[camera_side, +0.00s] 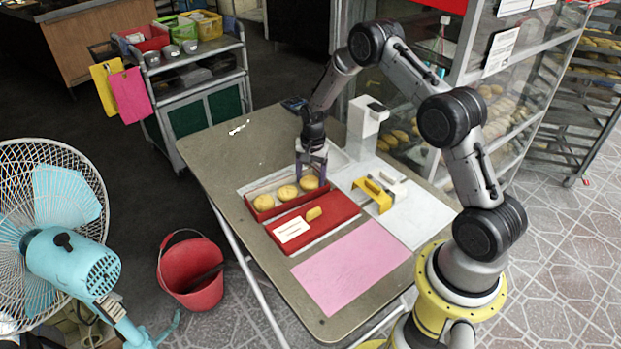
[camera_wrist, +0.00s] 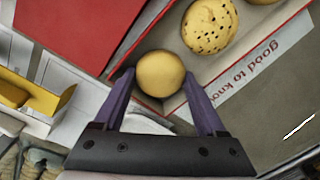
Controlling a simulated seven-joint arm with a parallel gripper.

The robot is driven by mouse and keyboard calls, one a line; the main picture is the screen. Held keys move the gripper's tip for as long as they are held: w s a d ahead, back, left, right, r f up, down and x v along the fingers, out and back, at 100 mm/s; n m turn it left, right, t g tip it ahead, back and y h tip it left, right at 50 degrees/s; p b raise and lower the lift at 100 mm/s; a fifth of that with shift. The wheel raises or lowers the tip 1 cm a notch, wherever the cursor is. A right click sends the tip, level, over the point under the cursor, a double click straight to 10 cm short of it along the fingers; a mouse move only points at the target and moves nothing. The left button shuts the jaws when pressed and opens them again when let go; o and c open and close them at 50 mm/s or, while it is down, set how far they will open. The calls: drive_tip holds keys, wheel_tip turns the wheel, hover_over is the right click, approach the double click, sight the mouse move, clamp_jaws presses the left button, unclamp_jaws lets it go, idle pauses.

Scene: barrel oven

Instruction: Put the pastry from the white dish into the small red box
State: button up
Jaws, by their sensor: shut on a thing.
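My gripper (camera_side: 311,178) has purple fingers and is at the right end of the small red box (camera_side: 262,216). It is shut on a round yellow pastry (camera_side: 309,184). In the wrist view, the pastry (camera_wrist: 160,74) sits between the fingertips at the box's corner, inside the red rim. Whether it touches the box floor cannot be told. Two other pastries, one at the left (camera_side: 263,202) and one in the middle (camera_side: 287,193), lie in the box in a row with it. I cannot make out a white dish clearly; my gripper may hide it.
The red lid (camera_side: 335,211) lies beside the box, with a white label and a yellow piece on it. A yellow bracket-like object (camera_side: 373,195) stands to the right. A white device (camera_side: 364,125) stands behind. The pink sheet (camera_side: 350,267) in front is clear.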

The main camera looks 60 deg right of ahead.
drive_tip(key=shift+f, duration=0.15)
drive_tip(key=o, duration=1.1)
wheel_tip(320, 180, up, 12)
wheel_tip(320, 180, up, 10)
drive_tip(key=n+t, duration=0.1)
drive_tip(key=n, duration=0.2)
hover_over(312, 179)
drive_tip(key=s+a, duration=0.4)
drive_tip(key=a, duration=0.1)
drive_tip(key=s+a+r+n+t, duration=0.2)
drive_tip(key=s+a+r+n, duration=0.35)
drive_tip(key=s+r, duration=0.25)
drive_tip(key=s+a+r+n+t, duration=0.1)
drive_tip(key=s+a+n, duration=0.2)
drive_tip(key=s, duration=0.5)
drive_tip(key=s+a+r+n+t, duration=0.1)
drive_tip(key=s+a+n, duration=0.2)
drive_tip(key=s, duration=0.6)
drive_tip(key=shift+s+r, duration=0.15)
